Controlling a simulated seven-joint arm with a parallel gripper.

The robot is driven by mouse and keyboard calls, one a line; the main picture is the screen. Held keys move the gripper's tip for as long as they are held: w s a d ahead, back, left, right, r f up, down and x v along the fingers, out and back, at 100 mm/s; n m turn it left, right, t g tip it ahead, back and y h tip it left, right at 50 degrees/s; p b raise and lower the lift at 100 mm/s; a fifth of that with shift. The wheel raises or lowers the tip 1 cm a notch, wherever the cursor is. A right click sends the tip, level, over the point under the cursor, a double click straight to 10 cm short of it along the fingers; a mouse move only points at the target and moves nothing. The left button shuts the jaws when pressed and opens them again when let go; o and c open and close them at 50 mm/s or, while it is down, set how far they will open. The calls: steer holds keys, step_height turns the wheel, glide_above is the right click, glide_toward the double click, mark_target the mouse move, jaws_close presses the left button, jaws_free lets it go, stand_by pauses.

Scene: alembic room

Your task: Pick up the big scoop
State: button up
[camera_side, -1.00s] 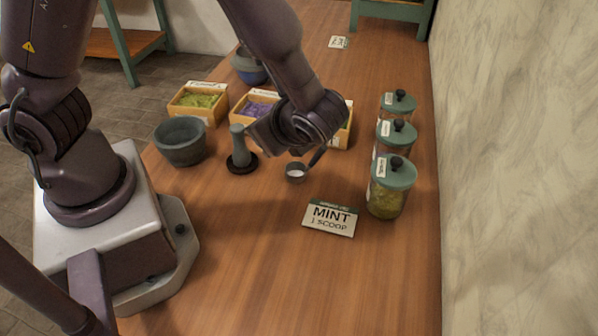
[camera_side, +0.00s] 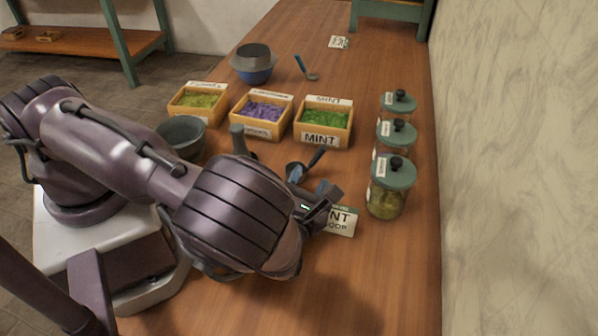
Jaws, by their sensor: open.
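A grey scoop with a dark handle (camera_side: 317,157) lies on the table in front of the mint box, its handle pointing up and right. It looks like the bigger of two scoops. My gripper (camera_side: 313,190) is open, low over the table just on the near side of this scoop. Its fingers partly overlap the scoop's cup in the picture; I cannot tell whether they touch it. A second scoop (camera_side: 306,69) with a blue handle lies farther back, beside a blue bowl.
Boxes of green (camera_side: 200,101), purple (camera_side: 263,110) and mint (camera_side: 323,120) leaves stand behind. A mortar (camera_side: 183,137) and pestle (camera_side: 239,140) are left. Lidded jars (camera_side: 390,190) line the right. My gripper partly hides the mint sign (camera_side: 343,222). The near right table is clear.

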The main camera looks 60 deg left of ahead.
mark_target(314, 163)
steer(key=x, duration=0.8)
steer(key=shift+a+r, duration=0.1)
jaws_close()
